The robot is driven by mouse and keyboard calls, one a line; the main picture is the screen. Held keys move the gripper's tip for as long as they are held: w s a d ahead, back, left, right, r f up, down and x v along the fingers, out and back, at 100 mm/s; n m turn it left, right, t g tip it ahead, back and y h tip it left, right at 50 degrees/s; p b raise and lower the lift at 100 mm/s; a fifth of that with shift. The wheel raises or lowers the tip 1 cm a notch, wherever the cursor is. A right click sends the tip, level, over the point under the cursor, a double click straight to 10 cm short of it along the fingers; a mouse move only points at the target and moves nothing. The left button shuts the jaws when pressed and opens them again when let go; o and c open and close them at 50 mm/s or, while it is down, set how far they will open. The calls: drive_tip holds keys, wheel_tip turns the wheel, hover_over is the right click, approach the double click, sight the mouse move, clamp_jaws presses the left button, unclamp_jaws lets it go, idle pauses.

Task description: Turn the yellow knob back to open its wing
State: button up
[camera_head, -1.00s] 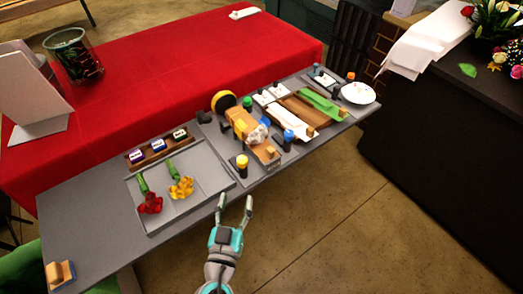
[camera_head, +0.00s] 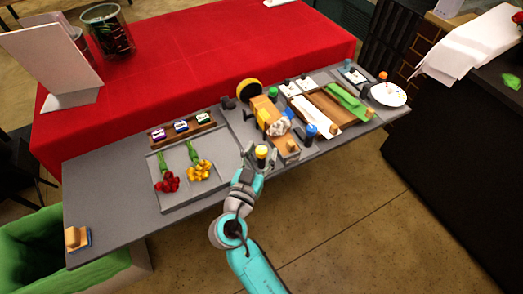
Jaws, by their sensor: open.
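The yellow knob (camera_head: 262,151) is a small round cap near the front edge of the grey table. My gripper (camera_head: 260,157) is open at the knob, with one finger on its left and one on its right. I cannot tell whether the fingers touch it. The knob's dark post is largely hidden by my gripper. Behind the knob are a yellow-orange block (camera_head: 264,108) and a wooden block (camera_head: 288,147), with a pale crumpled bundle (camera_head: 279,127) between them. I cannot tell which part is the yellow knob's wing.
A blue knob (camera_head: 311,130) stands close to the right, a green knob (camera_head: 273,92) behind, and an orange knob (camera_head: 382,75) at the far right. A tray (camera_head: 176,206) with red and yellow flowers lies left.

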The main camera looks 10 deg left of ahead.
drive_tip(key=shift+w, duration=0.3)
clamp_jaws()
drive_tip(key=shift+d+n+y, duration=0.15)
drive_tip(key=shift+n+y, duration=0.15)
drive_tip(key=shift+y, duration=0.1)
drive_tip(key=shift+n+y, duration=0.5)
drive_tip(key=shift+y, duration=0.3)
drive_tip(key=shift+n+y, duration=1.4)
drive_tip(key=shift+y, duration=0.8)
drive_tip(key=shift+n+y, duration=0.9)
drive_tip(key=shift+y, duration=0.5)
